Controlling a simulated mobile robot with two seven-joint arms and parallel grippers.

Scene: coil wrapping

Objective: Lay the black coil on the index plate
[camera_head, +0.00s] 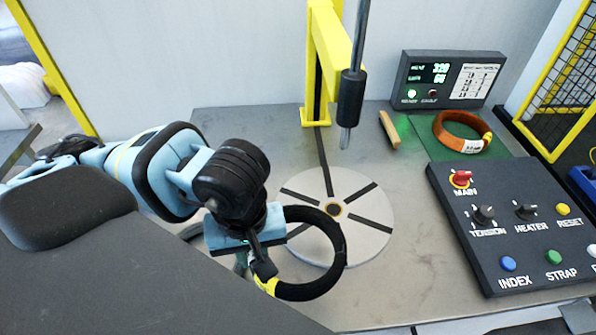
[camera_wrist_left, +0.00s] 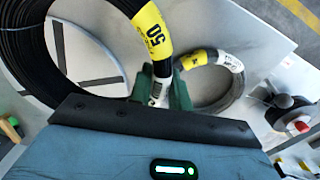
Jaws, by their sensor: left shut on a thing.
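The black coil (camera_head: 338,247) is a thick dark ring with a yellow band, held at its left side by my left gripper (camera_head: 262,262). In the left wrist view the black coil (camera_wrist_left: 22,62) fills the upper left, and its yellow label passes into the shut left gripper (camera_wrist_left: 165,92). The index plate (camera_head: 368,228) is a pale grey disc with dark radial slots and a small centre hub. In the head view the coil overlaps the plate's front left part. The coil appears raised; its exact height is unclear. My right gripper is in neither view.
A yellow post (camera_head: 322,60) and a hanging metal rod (camera_head: 351,95) stand behind the plate. An orange coil (camera_head: 440,133) lies on a green mat at right, near a control panel (camera_head: 465,225). A grey coil (camera_wrist_left: 238,85) lies beyond my gripper in the wrist view.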

